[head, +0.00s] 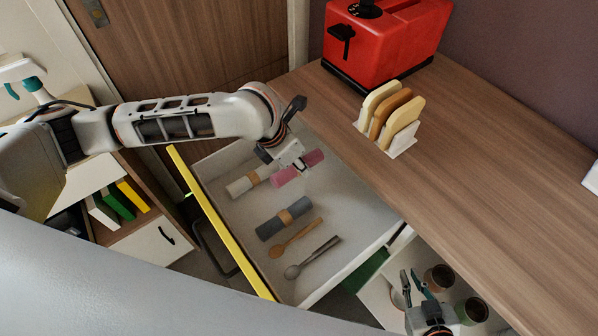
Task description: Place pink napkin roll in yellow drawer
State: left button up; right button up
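The pink napkin roll (284,177) is over the far part of the open yellow drawer (220,235). My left gripper (301,165) reaches down from its wrist and is shut around the roll's middle, hiding its band. I cannot tell whether the roll touches the drawer floor. My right gripper (416,286) is at the bottom right, open and empty, its fingers pointing up in the picture, beside the cups and away from the roll.
The drawer also holds a cream roll (240,186), a grey-blue roll (270,229), a wooden spoon (290,240) and a metal spoon (315,256). A lower drawer holds brown cups (439,277). A red toaster (385,40) and a bread rack (401,148) stand on the counter.

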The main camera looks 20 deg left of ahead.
aim_at(298, 173)
pick_arm(q)
notch_tip(298, 173, down, 3)
jog(key=shift+s+f+b, duration=0.1)
jog(key=shift+f+b, duration=0.1)
jog(key=shift+b, duration=0.2)
jog(key=shift+f, duration=0.25)
pick_arm(e)
jog(key=shift+d+f, duration=0.1)
jog(key=shift+f, duration=0.3)
pick_arm(q)
jog(key=shift+r, duration=0.15)
pick_arm(e)
jog(key=shift+r, duration=0.1)
pick_arm(q)
jog(key=o, duration=1.1)
pick_arm(e)
jog(key=shift+s, duration=0.15)
